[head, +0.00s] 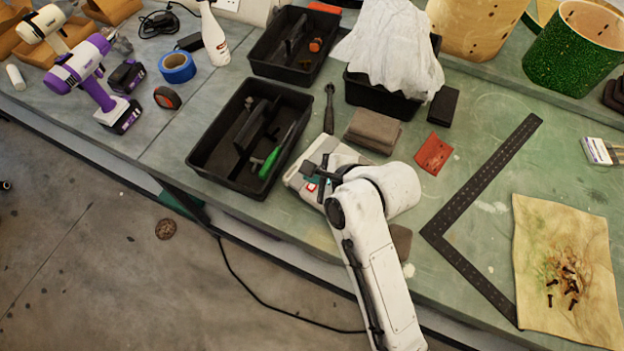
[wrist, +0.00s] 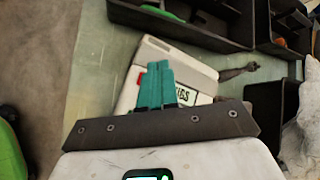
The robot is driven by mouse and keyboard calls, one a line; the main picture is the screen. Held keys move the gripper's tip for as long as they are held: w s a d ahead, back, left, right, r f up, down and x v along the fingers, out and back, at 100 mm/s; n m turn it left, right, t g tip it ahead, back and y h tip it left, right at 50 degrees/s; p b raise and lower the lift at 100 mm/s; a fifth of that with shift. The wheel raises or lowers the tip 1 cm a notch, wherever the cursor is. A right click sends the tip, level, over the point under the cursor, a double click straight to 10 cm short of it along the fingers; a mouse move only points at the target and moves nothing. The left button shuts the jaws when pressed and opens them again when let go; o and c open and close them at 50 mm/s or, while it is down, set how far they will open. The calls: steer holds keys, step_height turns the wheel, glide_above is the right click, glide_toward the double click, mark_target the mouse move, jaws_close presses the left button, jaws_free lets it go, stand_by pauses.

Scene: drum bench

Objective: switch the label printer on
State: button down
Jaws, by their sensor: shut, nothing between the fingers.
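The label printer (head: 340,152) is a pale box lying on the green bench, just right of the black tool tray, partly hidden by my arm. A small red mark shows near its front end. In the wrist view the printer (wrist: 197,76) lies beyond my fingers, with a white label with dark characters on it. My gripper (head: 321,184) is over the printer in the head view. In the wrist view its teal fingers (wrist: 158,68) are together with nothing between them, overlapping the printer. I cannot tell whether they touch it. I cannot make out a power switch.
The black tray (head: 217,166) with a green-handled tool is close on the left. A ratchet (head: 329,108), grey folded cloths (head: 373,129) and a black bin (head: 371,92) with a white cloth stand behind. A black square (head: 482,181) lies right. The bench's front edge is near.

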mark_target(314, 190)
steer(key=shift+r+p, duration=1.4)
steer(key=shift+r, duration=0.75)
